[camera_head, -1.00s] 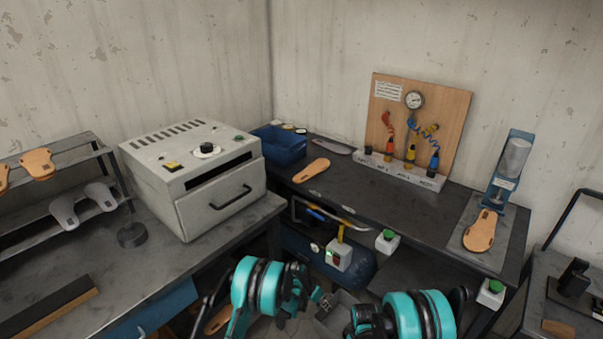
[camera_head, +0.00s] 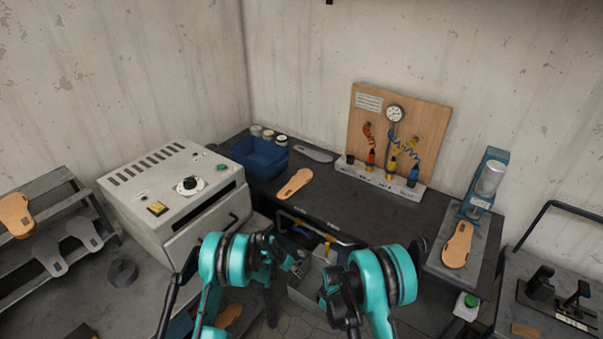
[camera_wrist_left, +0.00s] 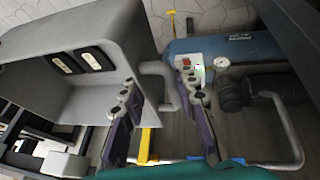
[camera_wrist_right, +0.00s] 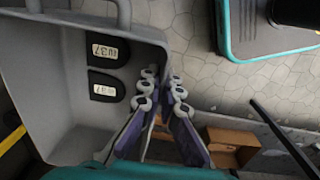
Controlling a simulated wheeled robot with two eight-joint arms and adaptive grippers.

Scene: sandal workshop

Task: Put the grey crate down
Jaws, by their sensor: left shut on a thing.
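The grey crate (camera_head: 302,294) hangs low between my arms in the head view, in front of the dark bench and partly hidden by my arms. My left gripper (camera_wrist_left: 160,90) has its fingers on either side of the crate's grey handle (camera_wrist_left: 172,72) and is shut on it. Dark pieces with white labels (camera_wrist_left: 76,62) lie inside the crate, and they show in the right wrist view too (camera_wrist_right: 106,68). My right gripper (camera_wrist_right: 164,88) is at the crate's edge (camera_wrist_right: 150,34), fingers close together. What lies between them is hidden. The crate's underside is not visible.
A blue compressor (camera_wrist_left: 225,55) with a gauge stands near the crate. The dark bench (camera_head: 335,205) carries a blue bin (camera_head: 260,158) and a tan sole (camera_head: 295,184). A grey oven (camera_head: 180,195) stands at left. Open tiled floor (camera_wrist_right: 195,60) shows beside the crate.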

